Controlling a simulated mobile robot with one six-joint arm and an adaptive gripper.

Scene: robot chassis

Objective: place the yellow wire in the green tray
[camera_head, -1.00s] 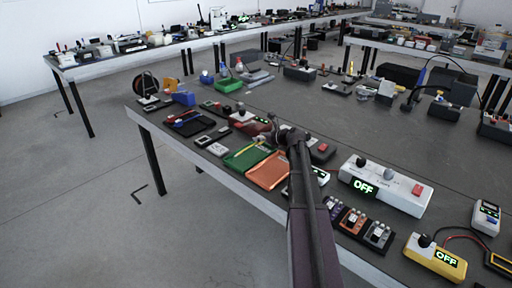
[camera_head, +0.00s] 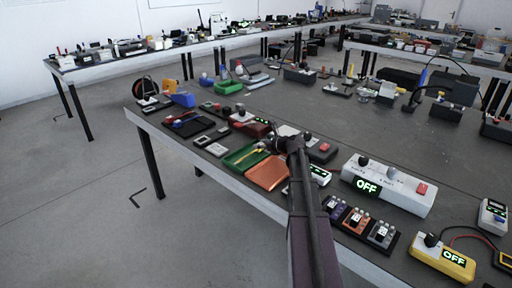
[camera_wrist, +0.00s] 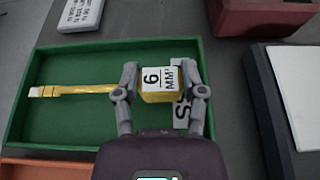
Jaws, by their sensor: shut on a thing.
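The green tray (camera_wrist: 75,130) lies beneath my gripper in the wrist view. It also shows in the head view (camera_head: 236,166), near the table's front edge. My gripper (camera_wrist: 158,84) is shut on the yellow wire (camera_wrist: 75,91) at its yellow block end, which has a white label reading 6 MM. The wire stretches left from the fingers across the tray, with a pale tip near the left wall. In the head view the wire (camera_head: 247,155) lies slantwise over the tray. I cannot tell whether it touches the floor. A white lettered label (camera_wrist: 183,112) is partly hidden by the right finger.
An orange tray (camera_head: 268,174) adjoins the green one. A dark red box (camera_wrist: 262,15) and a dark device with a white top (camera_wrist: 296,90) stand close by on the right. A white device (camera_wrist: 81,14) lies beyond the tray's far left corner.

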